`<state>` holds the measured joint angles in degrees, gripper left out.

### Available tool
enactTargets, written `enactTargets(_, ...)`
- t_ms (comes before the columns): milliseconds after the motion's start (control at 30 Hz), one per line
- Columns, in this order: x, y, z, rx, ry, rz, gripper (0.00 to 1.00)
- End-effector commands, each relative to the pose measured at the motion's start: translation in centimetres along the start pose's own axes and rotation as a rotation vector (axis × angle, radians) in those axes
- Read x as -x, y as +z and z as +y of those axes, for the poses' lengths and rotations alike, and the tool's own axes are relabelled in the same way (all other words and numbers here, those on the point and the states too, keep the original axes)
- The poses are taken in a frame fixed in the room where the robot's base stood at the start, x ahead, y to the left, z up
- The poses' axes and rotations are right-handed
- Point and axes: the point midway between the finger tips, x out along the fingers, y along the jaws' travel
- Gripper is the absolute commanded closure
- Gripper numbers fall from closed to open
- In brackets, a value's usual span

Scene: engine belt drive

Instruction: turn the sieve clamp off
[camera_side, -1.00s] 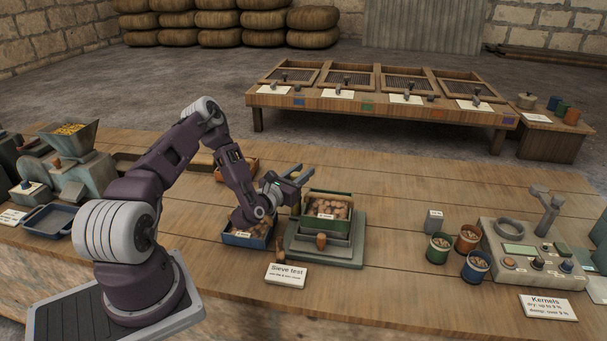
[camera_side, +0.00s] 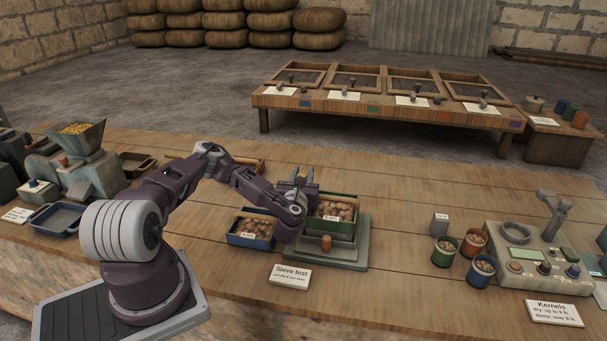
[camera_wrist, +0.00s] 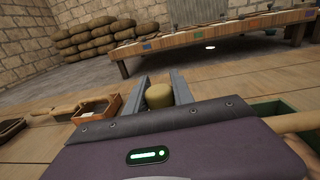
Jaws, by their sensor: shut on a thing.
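The sieve tester (camera_side: 345,255) is a grey stepped base marked "Sieve test", with a green-rimmed box (camera_side: 337,229) of brown kernels on it and a wooden knob (camera_side: 326,243) at its front. My gripper (camera_side: 301,173) is at the tester's back left corner, fingers pointing up and away in the side view. In the wrist view an olive, rounded knob (camera_wrist: 159,96) sits between the two fingers, and my gripper (camera_wrist: 160,80) is shut on it. It looks like the sieve clamp's knob. Its lower part and mount are hidden by my wrist.
A blue tray (camera_side: 252,240) of kernels stands left of the tester, close under my arm. An orange tray (camera_wrist: 98,107) lies behind. Coloured cups (camera_side: 443,250) and a kernel meter (camera_side: 530,260) stand right. The bench between tester and cups is clear.

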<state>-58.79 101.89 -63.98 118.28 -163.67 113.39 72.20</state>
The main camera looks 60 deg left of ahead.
Motion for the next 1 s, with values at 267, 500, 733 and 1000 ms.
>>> enactTargets(267, 0.03, -0.08, -0.01, -0.001, 0.0, 0.002, 1.0)
enactTargets(500, 0.02, -0.05, -0.02, -0.001, -0.001, 0.001, 0.51)
enactTargets(733, 0.0, 0.01, -0.03, -0.001, -0.008, -0.001, 0.51)
enactTargets(1000, 0.07, 0.24, -0.81, -0.011, -0.273, -0.007, 0.51)
